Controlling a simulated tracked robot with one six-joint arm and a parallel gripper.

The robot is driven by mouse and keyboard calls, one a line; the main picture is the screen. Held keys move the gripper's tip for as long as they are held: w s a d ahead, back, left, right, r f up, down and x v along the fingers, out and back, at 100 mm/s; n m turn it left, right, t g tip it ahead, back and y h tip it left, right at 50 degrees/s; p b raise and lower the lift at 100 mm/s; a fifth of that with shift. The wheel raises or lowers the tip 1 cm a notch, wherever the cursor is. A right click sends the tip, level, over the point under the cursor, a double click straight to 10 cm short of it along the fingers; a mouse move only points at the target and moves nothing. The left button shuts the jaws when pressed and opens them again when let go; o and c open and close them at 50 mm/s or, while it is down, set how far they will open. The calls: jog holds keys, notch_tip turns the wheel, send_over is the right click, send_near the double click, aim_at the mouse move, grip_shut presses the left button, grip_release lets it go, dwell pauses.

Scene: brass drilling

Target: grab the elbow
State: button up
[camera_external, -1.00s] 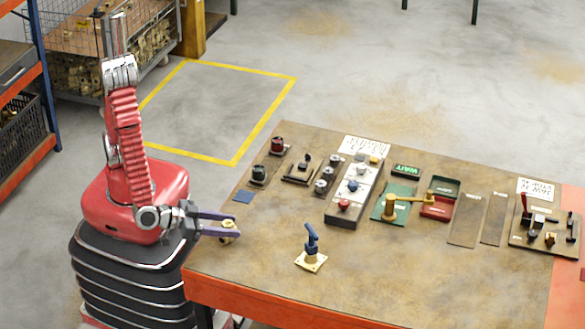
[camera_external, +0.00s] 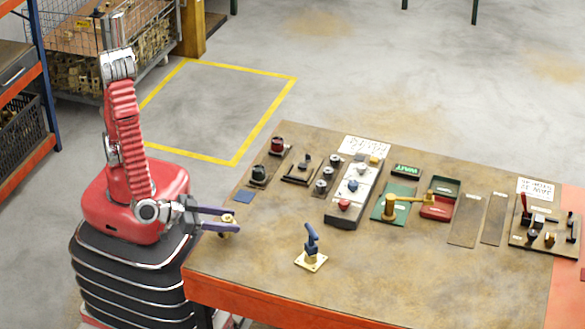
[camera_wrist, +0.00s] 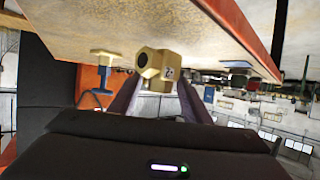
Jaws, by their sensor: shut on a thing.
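The brass elbow (camera_external: 227,228) is between the fingertips of my gripper (camera_external: 232,219), at the left end of the workbench. In the wrist view the elbow (camera_wrist: 155,69) is a chunky brass fitting with a round opening facing left and a small dark mark on its side. The two purple-grey fingers of my gripper (camera_wrist: 155,92) are shut on it from both sides. The wrist view is upside down, with the bench top above. I cannot tell whether the elbow still touches the bench.
A blue-handled lever on a brass plate (camera_external: 311,250) stands to the right of my gripper. Farther back are a grey panel with knobs (camera_external: 354,190), a green plate with a brass arm (camera_external: 393,205) and a red tray (camera_external: 437,208). The bench's front middle is clear.

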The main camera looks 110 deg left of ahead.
aim_at(225, 218)
jog(key=shift+r, duration=4)
